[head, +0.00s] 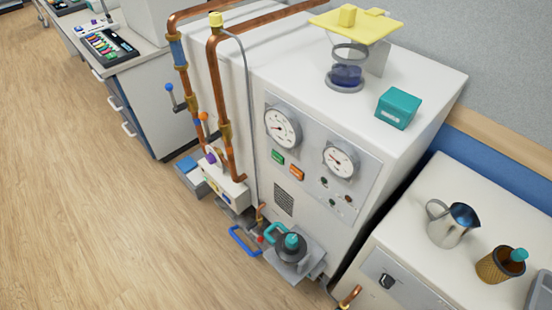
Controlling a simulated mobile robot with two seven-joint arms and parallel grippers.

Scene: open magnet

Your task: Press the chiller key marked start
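A white cabinet (240,110) with a grey front panel (318,118) stands in the middle of the head view; it looks like the chiller. The panel carries two round dials, a left one (283,127) and a right one (341,160). Below the left dial are a green key (278,157) and an orange key (297,173), side by side. Their markings are too small to read, so I cannot tell from the lettering which says start. Neither of my grippers is in view, and nothing covers the keys.
Copper pipes (216,90) run down the cabinet's left side. A teal box (398,108) and a glass vessel with a yellow cover (356,22) stand on top. A metal jug (452,225) is on the right-hand counter. Floor (80,200) at left is clear.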

